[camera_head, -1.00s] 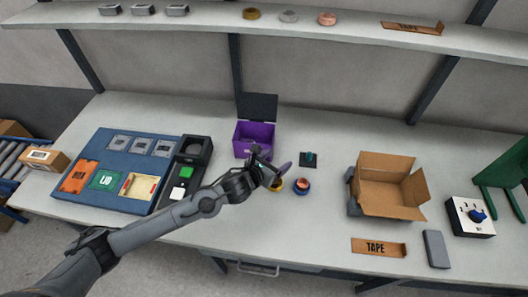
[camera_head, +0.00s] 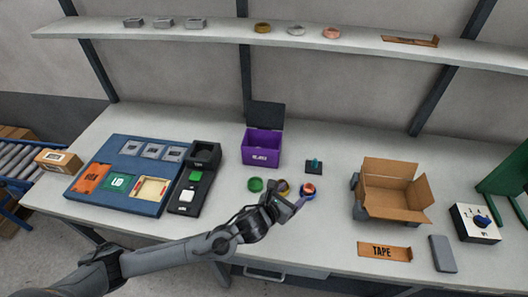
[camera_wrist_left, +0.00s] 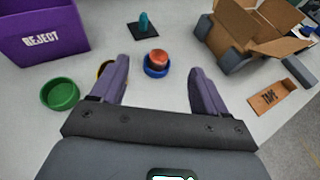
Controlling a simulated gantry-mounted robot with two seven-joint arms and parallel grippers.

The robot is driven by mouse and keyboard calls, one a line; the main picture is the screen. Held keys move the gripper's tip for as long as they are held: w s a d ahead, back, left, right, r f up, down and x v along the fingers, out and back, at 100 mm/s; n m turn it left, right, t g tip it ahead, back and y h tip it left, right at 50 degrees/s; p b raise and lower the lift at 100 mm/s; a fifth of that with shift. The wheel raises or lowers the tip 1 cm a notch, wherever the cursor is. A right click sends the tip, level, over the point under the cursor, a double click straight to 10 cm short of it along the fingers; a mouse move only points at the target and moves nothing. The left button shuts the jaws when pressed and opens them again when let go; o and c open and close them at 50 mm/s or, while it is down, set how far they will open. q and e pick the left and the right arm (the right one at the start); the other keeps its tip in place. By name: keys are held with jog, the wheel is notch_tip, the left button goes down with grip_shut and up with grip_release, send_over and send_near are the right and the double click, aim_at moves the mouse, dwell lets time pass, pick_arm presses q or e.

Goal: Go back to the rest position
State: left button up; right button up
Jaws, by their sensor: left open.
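My left gripper (camera_head: 298,203) is in front of the small coloured dishes on the table. In the left wrist view its two purple fingers (camera_wrist_left: 160,78) are spread wide with nothing between them. Beyond the fingers, a copper-coloured coil (camera_wrist_left: 158,58) sits in a blue dish (camera_wrist_left: 156,71); the coil also shows in the head view (camera_head: 308,188). A yellow dish (camera_head: 283,187) is partly hidden by my left gripper. A green dish (camera_head: 255,184) stands to its left. My right gripper is not in view.
A purple reject box (camera_head: 262,150) with a raised lid stands behind the dishes. A blue tray (camera_head: 130,150) and black device (camera_head: 190,190) are left. An open cardboard box (camera_head: 390,195), tape piece (camera_head: 384,251) and dial box (camera_head: 475,223) are right. A shelf (camera_head: 220,30) runs above.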

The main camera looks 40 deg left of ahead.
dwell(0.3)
pick_arm(q)
jog(key=s+d+f+n+g, duration=0.1)
jog(key=s+n, duration=0.4)
jog(key=n, duration=0.1)
jog(key=s+f+n+g, duration=0.2)
jog(key=s+n, duration=0.2)
jog(key=n, duration=0.2)
jog(key=s+d+f+n+g, duration=0.1)
jog(key=s+f+n+g, duration=0.1)
jog(key=s+n, duration=0.3)
jog(key=shift+s+d+f+n, duration=0.1)
jog(key=shift+s+d+n, duration=0.25)
jog(key=shift+n, duration=0.45)
jog(key=s+a+f+n+g+y, duration=0.1)
jog(key=s+a+n+g, duration=0.1)
jog(key=s+n, duration=0.6)
jog(key=s+a+n+g, duration=0.2)
jog(key=s+n+g, duration=0.1)
jog(key=s+n, duration=0.45)
notch_tip(320, 180, up, 28)
jog(key=p, duration=2.8)
jog(key=shift+w+a+n, duration=0.2)
jog(key=shift+n, duration=0.25)
jog(key=shift+r, duration=0.1)
